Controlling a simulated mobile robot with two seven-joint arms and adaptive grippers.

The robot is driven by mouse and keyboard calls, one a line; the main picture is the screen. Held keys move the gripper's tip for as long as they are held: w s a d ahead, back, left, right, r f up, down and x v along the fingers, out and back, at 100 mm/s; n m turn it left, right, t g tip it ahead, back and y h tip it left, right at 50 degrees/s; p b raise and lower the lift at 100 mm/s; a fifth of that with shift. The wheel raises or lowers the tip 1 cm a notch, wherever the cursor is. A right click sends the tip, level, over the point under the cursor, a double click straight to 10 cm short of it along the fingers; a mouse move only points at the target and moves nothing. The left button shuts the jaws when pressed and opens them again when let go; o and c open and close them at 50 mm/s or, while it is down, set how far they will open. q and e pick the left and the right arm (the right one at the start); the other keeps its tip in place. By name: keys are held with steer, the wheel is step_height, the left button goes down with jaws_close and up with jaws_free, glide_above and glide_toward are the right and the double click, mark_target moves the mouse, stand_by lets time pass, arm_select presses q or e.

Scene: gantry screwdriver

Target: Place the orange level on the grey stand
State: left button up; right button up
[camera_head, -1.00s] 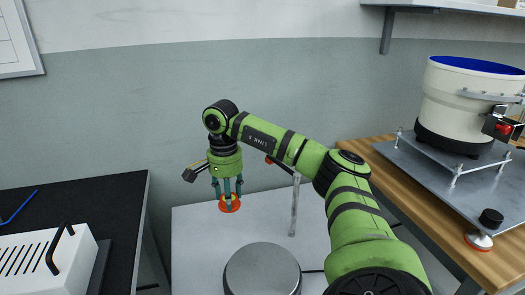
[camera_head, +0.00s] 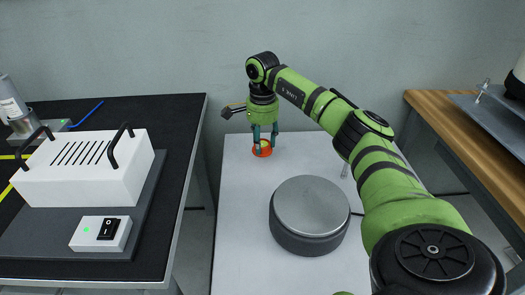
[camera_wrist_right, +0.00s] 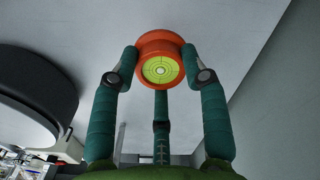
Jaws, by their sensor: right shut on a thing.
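The orange level (camera_head: 262,149) is a small round orange piece with a yellow-green bubble face. My right gripper (camera_head: 263,136) is shut on it, near the far left part of the white table. In the right wrist view the level (camera_wrist_right: 161,62) sits between the teal fingers of the gripper (camera_wrist_right: 161,78), its target-ringed face toward the camera. I cannot tell whether it touches the table. The grey stand (camera_head: 311,215) is a wide round cylinder on the table, in front and to the right of the level. Its top is bare. My left gripper is out of view.
The white table (camera_head: 240,230) has free room left of the stand. A black bench (camera_head: 160,110) at the left carries a white slotted box with handles (camera_head: 90,170) and a switch box (camera_head: 101,233). A wooden bench (camera_head: 440,120) stands at the right. My right arm spans the right side.

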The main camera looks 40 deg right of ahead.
mark_target(262, 152)
step_height(262, 152, down, 3)
steer(key=shift+a+f+b, duration=0.1)
steer(key=shift+f+b, duration=0.05)
steer(key=shift+b, duration=0.3)
steer(key=shift+f, duration=0.45)
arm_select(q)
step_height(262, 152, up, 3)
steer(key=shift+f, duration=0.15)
arm_select(e)
steer(key=o, duration=1.3)
steer(key=shift+f, duration=0.1)
